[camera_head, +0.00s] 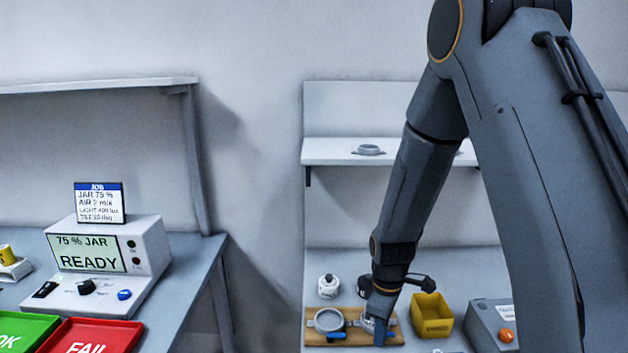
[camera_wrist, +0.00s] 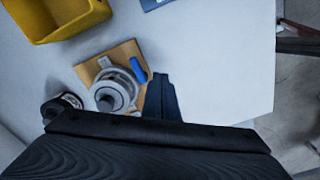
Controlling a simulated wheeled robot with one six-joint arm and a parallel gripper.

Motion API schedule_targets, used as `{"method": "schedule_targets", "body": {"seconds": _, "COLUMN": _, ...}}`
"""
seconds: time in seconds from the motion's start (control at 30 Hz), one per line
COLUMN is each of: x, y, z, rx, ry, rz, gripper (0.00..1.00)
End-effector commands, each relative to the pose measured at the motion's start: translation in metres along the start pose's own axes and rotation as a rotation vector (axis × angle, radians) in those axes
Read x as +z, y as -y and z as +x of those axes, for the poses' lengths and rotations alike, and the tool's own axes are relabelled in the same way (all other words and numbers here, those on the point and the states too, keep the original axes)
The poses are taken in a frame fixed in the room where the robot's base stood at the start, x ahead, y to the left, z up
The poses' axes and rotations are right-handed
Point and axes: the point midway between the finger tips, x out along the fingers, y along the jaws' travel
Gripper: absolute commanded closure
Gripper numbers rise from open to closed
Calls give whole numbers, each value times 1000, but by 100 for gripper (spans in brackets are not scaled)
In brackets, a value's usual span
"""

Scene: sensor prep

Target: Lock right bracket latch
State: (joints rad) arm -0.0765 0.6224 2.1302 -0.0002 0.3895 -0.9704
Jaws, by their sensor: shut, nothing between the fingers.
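A wooden board (camera_head: 350,337) lies on the right-hand bench and carries two grey round brackets. The left bracket (camera_head: 328,320) is a ring with a blue latch (camera_head: 337,336) at its front. The right bracket (camera_head: 368,322) is mostly covered by my gripper (camera_head: 381,322). In the wrist view, the right bracket (camera_wrist: 104,77) sits on the board (camera_wrist: 92,68) and holds a round grey part. Its blue latch lever (camera_wrist: 138,70) sticks out beside the ring. My gripper (camera_wrist: 161,97) is shut and empty, close beside the lever; contact cannot be told.
A yellow bin (camera_head: 432,315) stands right of the board, with a grey box with an orange button (camera_head: 506,336) beyond it. A white jar (camera_head: 328,286) stands behind the board. A shelf (camera_head: 335,151) hangs above. The left bench holds a READY console (camera_head: 110,265) and a red FAIL tray (camera_head: 70,333).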

Motion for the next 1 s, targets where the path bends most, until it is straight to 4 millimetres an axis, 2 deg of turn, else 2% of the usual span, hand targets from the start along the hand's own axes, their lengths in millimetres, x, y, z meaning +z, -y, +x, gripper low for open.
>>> {"method": "schedule_targets", "body": {"seconds": 0.8, "x": -8, "y": 1, "z": 0, "rx": 0, "ry": 0, "rz": 0, "gripper": 100}}
{"method": "schedule_targets", "body": {"seconds": 1.0, "x": -8, "y": 0, "z": -7, "rx": 1, "ry": -1, "rz": 0, "gripper": 100}}
